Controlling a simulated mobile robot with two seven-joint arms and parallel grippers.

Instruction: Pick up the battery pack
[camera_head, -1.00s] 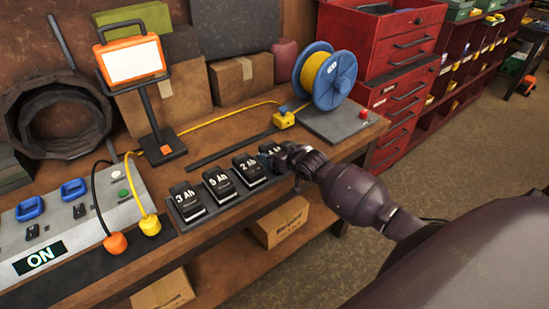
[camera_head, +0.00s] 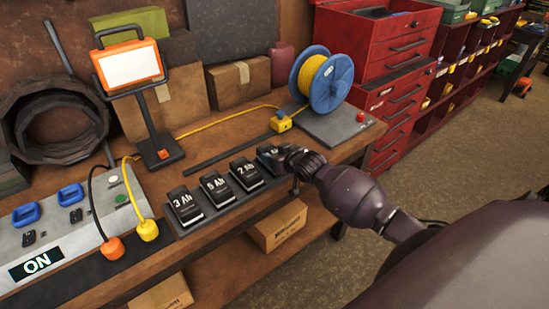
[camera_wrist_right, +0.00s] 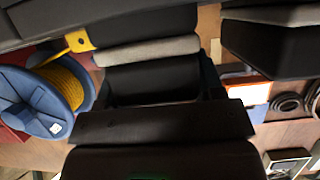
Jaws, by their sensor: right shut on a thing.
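Several black battery packs stand in a row in a dark tray (camera_head: 198,222) at the bench's front edge. Three show white labels: 3 Ah (camera_head: 184,205), 5 Ah (camera_head: 216,189) and 2 Ah (camera_head: 246,174). My right gripper (camera_head: 275,154) is shut on the rightmost battery pack (camera_head: 266,158), at the right end of the row. The gripper mostly covers this pack and its label. I cannot tell whether it is clear of the tray. In the right wrist view, dark blocks fill the middle, and pack and gripper are hard to tell apart. My left gripper is not in view.
A grey panel (camera_head: 75,215) with an ON display stands left of the tray. A work lamp (camera_head: 130,63) and a blue cable reel (camera_head: 345,75) stand behind the row. A red tool cabinet (camera_head: 385,45) is at the right. A cardboard box (camera_head: 278,225) sits below.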

